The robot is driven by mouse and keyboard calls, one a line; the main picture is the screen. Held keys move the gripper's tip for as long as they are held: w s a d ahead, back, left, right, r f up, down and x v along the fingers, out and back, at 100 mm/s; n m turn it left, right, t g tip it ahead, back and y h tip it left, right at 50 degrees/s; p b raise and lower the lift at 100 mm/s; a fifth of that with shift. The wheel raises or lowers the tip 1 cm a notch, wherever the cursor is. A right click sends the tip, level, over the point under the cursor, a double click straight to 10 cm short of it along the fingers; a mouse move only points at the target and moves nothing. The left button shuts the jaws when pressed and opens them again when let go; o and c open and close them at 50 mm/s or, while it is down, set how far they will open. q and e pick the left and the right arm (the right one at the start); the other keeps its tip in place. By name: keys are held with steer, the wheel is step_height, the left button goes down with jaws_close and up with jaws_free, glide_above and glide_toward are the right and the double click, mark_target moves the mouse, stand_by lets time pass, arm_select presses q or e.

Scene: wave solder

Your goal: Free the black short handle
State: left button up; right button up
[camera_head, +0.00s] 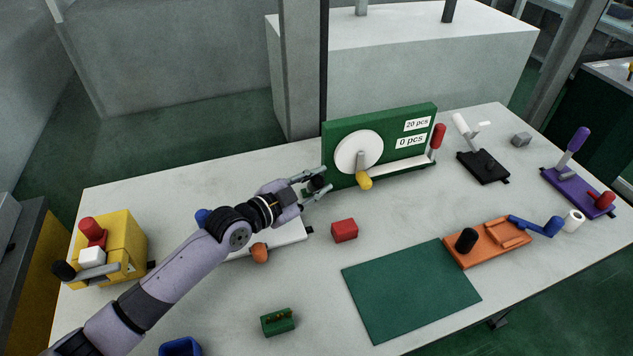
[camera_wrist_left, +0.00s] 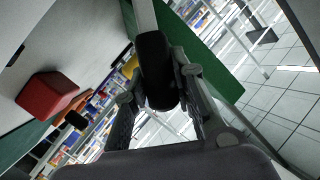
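The black short handle (camera_wrist_left: 157,70) shows in the left wrist view between the two fingers of my left gripper (camera_wrist_left: 158,80). In the head view the left gripper (camera_head: 320,182) is at the lower left corner of the green panel (camera_head: 340,181), with its fingers on either side of the black handle (camera_head: 316,184). The fingers lie very close to the handle's sides; whether they touch it I cannot tell. The handle's mounting is mostly hidden by the gripper. My right gripper is not in view.
The panel carries a white disc (camera_head: 347,150), a yellow knob (camera_head: 364,181) and a red handle (camera_head: 438,136). A red block (camera_head: 344,230) lies near the gripper. A white plate with an orange knob (camera_head: 259,253) is below the arm. A green mat (camera_head: 410,290) lies at the front.

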mark_target(311, 185)
arm_select(q)
steer(key=o, duration=0.5)
steer(key=shift+c, duration=0.2)
steer(key=v, duration=0.7)
steer(key=shift+s+a, duration=0.2)
steer(key=shift+c, duration=0.5)
